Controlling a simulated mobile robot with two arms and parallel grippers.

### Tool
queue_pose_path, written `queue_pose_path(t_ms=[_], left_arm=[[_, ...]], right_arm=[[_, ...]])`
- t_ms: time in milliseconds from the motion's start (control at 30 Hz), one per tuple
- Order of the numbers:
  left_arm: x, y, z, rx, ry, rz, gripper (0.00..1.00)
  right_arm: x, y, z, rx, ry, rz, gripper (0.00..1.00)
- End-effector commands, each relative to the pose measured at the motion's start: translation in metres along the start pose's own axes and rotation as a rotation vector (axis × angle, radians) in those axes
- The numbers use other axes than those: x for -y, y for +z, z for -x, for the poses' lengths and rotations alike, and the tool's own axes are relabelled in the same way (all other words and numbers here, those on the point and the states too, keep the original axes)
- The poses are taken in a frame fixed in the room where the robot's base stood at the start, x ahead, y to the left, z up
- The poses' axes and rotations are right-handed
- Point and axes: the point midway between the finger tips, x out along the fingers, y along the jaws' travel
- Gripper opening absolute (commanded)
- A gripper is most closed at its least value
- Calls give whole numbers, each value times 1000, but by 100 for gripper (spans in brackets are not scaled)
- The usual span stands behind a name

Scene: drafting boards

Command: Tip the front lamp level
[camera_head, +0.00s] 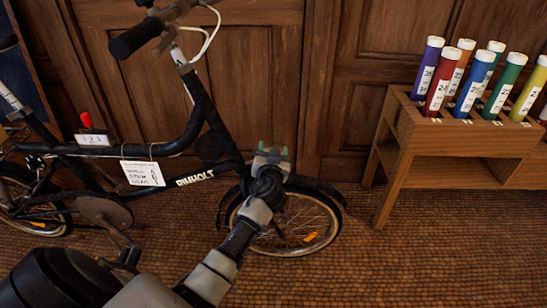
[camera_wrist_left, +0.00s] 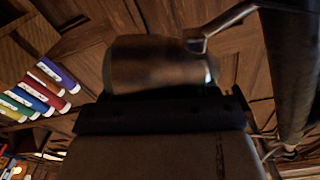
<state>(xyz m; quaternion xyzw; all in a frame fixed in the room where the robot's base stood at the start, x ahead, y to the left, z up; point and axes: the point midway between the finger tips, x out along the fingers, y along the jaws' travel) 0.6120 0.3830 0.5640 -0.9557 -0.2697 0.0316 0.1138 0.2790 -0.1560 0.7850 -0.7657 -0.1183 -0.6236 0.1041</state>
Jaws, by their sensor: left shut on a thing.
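My left gripper (camera_head: 271,158) reaches over the front wheel (camera_head: 300,225) of a dark bicycle (camera_head: 205,115). In the left wrist view the front lamp (camera_wrist_left: 155,62) is a dull brown, rounded barrel right at my left gripper (camera_wrist_left: 160,105), which is shut on it. A metal bracket (camera_wrist_left: 228,22) runs from the lamp to a dark tube (camera_wrist_left: 290,70) of the bicycle. In the head view my gripper and wrist hide the lamp, so its tilt cannot be told there. My right gripper is in neither view.
A wooden rack (camera_head: 455,133) with several coloured, numbered tubes stands at the right. Wood panelling (camera_head: 240,60) is close behind the bicycle. A handwritten tag (camera_head: 143,173) hangs from the frame. Open floor (camera_head: 400,265) lies at the front right.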

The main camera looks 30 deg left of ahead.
Motion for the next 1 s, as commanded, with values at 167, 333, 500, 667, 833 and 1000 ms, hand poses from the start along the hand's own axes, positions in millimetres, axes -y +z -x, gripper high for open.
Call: queue_pose_path(t_ms=[167,333,500,667,833,1000], left_arm=[[4,0,1,3,0,117,17],[7,-2,0,4,0,187,17],[9,-4,0,3,0,226,17],[9,-4,0,3,1,239,17],[9,-4,0,4,1,240,17],[9,-4,0,4,1,239,61]], right_arm=[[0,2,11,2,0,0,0],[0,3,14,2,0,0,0],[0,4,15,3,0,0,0],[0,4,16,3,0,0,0],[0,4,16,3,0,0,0],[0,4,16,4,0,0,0]])
